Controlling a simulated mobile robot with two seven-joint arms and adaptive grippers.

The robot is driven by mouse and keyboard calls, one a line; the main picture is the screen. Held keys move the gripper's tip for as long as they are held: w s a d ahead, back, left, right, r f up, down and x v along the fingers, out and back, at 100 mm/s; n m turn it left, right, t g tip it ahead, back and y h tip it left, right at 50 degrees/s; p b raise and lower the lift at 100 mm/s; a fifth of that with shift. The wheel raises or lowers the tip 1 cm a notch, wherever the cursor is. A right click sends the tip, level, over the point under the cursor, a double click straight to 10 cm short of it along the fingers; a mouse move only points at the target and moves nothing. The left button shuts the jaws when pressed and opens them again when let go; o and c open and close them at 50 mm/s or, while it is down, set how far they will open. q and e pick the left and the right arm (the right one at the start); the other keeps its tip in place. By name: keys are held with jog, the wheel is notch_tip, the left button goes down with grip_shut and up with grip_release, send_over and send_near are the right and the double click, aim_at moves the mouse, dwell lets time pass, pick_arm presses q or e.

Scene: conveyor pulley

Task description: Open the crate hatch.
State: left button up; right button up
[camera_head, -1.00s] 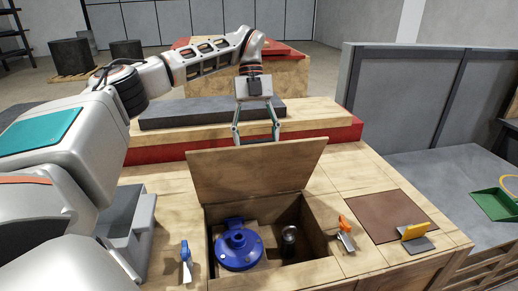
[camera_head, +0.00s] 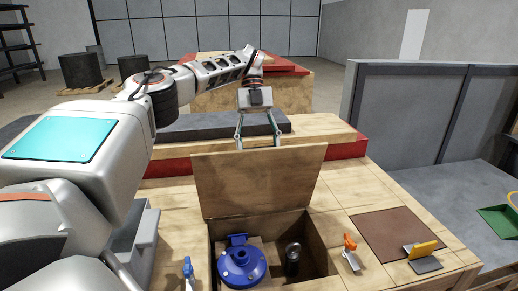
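The crate hatch (camera_head: 258,182) is a wooden lid standing up, close to vertical, at the back edge of the crate opening. Inside the open crate (camera_head: 320,245) are a blue pulley-like part (camera_head: 241,266) and a dark metal cylinder (camera_head: 293,258). My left gripper (camera_head: 259,145) is above and behind the hatch's top edge, with its two fingers spread apart and nothing between them. Its fingertips are near the top edge; I cannot tell whether they touch it. My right gripper is not in view.
An orange-handled clamp (camera_head: 350,252) stands right of the opening and a blue-handled clamp (camera_head: 188,272) left of it. A brown mat (camera_head: 398,234) and a yellow-and-grey piece (camera_head: 422,250) lie at the right. A grey bin (camera_head: 143,240) stands at the left, partly behind my arm.

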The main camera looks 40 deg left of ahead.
pick_arm(q)
jog(key=shift+a+f, duration=0.25)
jog(key=shift+f, duration=0.2)
jog(key=o, duration=1.6)
jog(key=shift+r, duration=5.05)
jog(key=shift+f, duration=0.1)
